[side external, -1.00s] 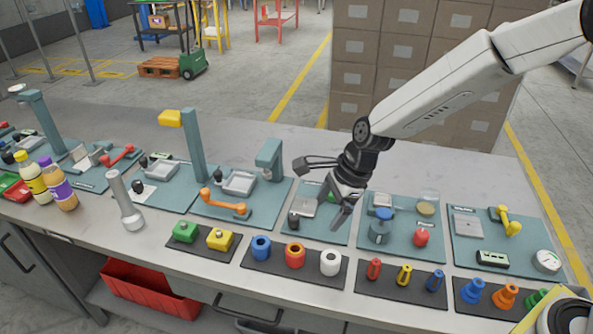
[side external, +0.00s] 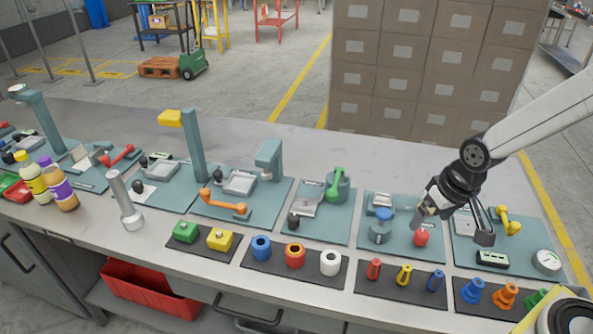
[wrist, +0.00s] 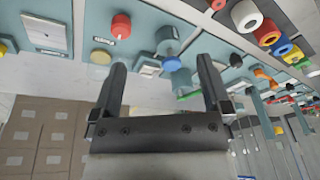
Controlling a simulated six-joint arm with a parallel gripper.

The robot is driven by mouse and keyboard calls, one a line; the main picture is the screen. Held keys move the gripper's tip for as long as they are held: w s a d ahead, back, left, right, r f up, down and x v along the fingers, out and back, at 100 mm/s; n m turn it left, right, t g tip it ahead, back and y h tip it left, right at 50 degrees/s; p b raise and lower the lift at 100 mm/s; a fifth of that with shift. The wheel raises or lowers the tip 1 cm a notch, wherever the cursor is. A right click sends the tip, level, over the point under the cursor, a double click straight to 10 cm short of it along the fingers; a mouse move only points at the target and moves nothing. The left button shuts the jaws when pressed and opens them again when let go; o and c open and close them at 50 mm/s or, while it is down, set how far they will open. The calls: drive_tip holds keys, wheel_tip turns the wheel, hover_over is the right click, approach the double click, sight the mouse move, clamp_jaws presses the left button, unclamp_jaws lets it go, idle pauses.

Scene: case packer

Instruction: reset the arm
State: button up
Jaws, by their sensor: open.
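My gripper (side external: 453,226) is open and empty. In the side view it hangs over the right part of the workbench, between the station with the red knob (side external: 421,238) and the station with the yellow handle (side external: 508,220). One finger shows close to the red knob in the picture; I cannot tell the exact gap. In the wrist view the two fingers of my gripper (wrist: 161,70) are spread wide with nothing held between them, and the bench stations show beyond them.
A green handle (side external: 336,184) stands on a middle station. Coloured rings, including a white one (side external: 330,262), and small coloured pegs lie on dark mats along the front edge. A round gauge (side external: 546,260) stands at right. Stacked cartons (side external: 408,60) stand behind the bench.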

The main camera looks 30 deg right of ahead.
drive_tip(key=shift+s+d+n, duration=0.45)
drive_tip(key=shift+s+n, duration=0.3)
drive_tip(key=shift+n, duration=0.15)
idle(0.7)
